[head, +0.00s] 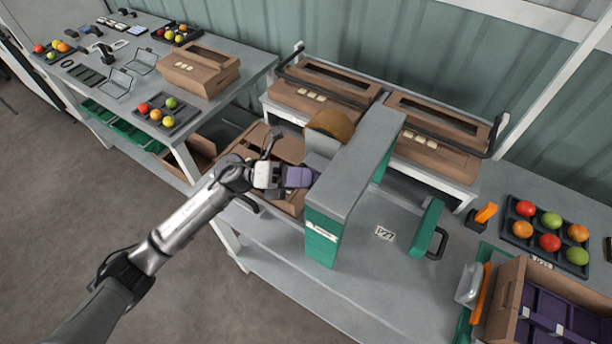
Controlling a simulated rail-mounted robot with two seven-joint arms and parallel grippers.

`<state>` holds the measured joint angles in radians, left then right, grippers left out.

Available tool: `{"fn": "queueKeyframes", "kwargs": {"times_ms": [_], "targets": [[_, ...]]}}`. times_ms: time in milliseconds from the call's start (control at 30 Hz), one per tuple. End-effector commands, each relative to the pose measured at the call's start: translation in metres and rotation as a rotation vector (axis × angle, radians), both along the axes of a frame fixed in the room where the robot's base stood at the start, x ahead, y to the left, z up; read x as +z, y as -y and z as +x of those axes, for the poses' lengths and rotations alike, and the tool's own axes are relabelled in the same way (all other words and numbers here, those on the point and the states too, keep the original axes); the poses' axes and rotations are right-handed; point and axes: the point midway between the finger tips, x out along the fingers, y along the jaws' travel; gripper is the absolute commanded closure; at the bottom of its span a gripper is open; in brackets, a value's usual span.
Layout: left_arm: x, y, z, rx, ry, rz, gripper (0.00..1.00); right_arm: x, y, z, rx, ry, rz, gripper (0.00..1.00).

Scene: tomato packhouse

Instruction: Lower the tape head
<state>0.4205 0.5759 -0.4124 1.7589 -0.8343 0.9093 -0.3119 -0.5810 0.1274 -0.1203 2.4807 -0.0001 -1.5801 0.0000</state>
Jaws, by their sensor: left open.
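The taping machine is a green and grey arch (355,165) standing on the bench, with a white label on its green front post. A brown tape roll (331,125) sits at its left side, beside a grey plate; I take this to be the tape head, and its lower part is hidden. My left gripper (306,177) is open, close against the arch's left side, just below the roll. I cannot tell whether it touches anything. A brown carton (291,202) lies below and behind the gripper, partly covered by my arm. My right gripper is not in view.
A green block with a black handle (437,243) stands right of the arch. Two windowed cartons (440,145) lie on the raised rack behind. A tray of tomatoes (519,240) and an open box (507,300) are at the right. Bare bench (375,285) shows in front.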

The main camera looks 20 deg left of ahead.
Motion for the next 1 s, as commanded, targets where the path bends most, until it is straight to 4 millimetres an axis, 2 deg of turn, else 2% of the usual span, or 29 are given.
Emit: {"fn": "queueKeyframes", "kwargs": {"times_ms": [267, 700, 1000], "targets": [[0.0, 0.0006, -0.0001, 0.0, 0.0, 0.0, 0.57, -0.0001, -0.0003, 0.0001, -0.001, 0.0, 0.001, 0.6], [-0.0001, 0.0004, 0.0, -0.001, 0.0, 0.001, 0.99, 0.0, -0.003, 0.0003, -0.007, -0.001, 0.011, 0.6], [-0.0003, 0.0004, -0.0001, -0.001, 0.0, 0.001, 1.0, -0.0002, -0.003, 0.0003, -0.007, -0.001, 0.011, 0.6]]}}
